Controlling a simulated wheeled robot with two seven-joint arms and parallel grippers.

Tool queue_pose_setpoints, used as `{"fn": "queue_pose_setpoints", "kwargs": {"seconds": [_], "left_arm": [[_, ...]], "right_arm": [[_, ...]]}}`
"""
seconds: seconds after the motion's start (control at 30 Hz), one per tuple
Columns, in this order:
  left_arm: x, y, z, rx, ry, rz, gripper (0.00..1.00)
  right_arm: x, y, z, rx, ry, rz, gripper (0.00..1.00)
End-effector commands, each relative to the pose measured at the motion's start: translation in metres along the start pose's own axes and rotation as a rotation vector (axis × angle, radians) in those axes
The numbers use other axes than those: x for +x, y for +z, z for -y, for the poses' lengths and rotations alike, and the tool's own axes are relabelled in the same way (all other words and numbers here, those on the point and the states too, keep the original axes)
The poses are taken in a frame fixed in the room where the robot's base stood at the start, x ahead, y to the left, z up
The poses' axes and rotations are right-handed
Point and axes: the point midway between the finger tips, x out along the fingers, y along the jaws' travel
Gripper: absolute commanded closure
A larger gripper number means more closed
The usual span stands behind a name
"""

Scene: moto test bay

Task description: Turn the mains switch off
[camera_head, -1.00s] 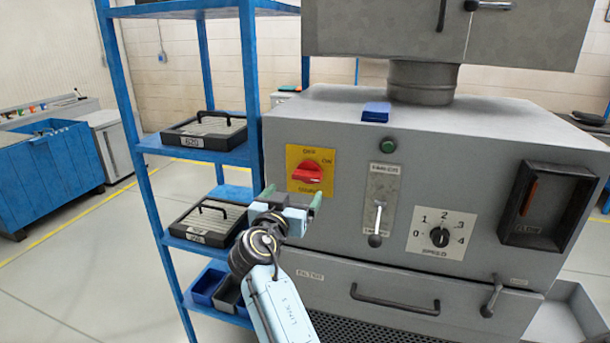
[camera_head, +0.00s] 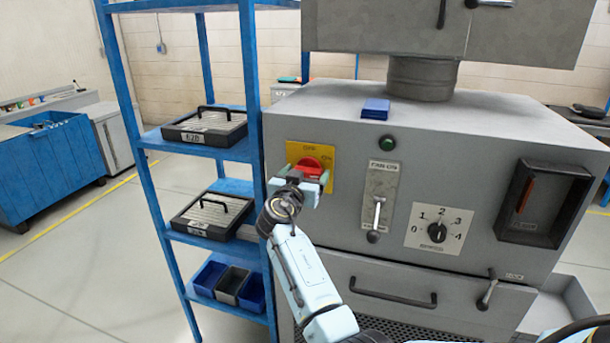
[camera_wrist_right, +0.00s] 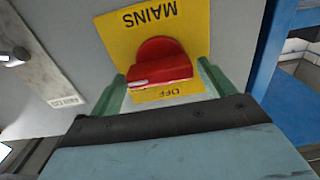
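The mains switch is a red knob (camera_head: 309,167) on a yellow plate (camera_head: 325,150) at the left of the grey machine's front. "OFF" is above the knob and "ON" to its right in the head view. In the right wrist view, the red knob (camera_wrist_right: 160,63) appears upside down, with a white mark at its left end. My right gripper (camera_head: 308,180) is at the knob, covering the plate's lower part. Its green fingers (camera_wrist_right: 165,85) stand open on either side of the knob; I cannot tell if they touch it. My left gripper is out of view.
Right of the switch are a fan lever (camera_head: 376,215), a speed dial (camera_head: 437,232) and a green button (camera_head: 388,143). A blue shelf rack (camera_head: 258,90) with trays and bins stands close on the left. A drawer handle (camera_head: 392,296) sits below.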

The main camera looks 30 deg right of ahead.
Motion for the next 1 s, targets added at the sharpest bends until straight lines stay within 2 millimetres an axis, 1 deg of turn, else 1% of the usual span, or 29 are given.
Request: {"fn": "queue_pose_setpoints", "kwargs": {"seconds": [0.03, 0.2, 0.27, 0.47, 0.67, 0.87, 1.0], "left_arm": [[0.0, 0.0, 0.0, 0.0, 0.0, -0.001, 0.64], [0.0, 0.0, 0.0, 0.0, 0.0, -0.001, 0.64], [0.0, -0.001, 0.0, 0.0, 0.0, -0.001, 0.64], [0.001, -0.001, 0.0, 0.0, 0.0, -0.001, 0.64], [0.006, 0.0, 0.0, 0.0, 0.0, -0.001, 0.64], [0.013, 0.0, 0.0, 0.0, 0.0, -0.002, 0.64], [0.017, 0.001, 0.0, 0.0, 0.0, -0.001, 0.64]], "right_arm": [[0.0, 0.0, 0.0, 0.0, 0.0, 0.0, 0.26], [0.0, 0.0, 0.0, 0.0, 0.0, 0.0, 0.48], [0.0, 0.0, 0.0, 0.0, 0.0, 0.0, 0.55], [0.0, 0.0, 0.0, -0.014, 0.0, 0.0, 0.55], [0.0, 0.001, 0.0, -0.083, 0.0, 0.0, 0.55], [0.0, 0.001, 0.001, -0.226, 0.0, 0.0, 0.55], [0.0, 0.001, 0.002, -0.356, 0.0, 0.0, 0.55]]}}
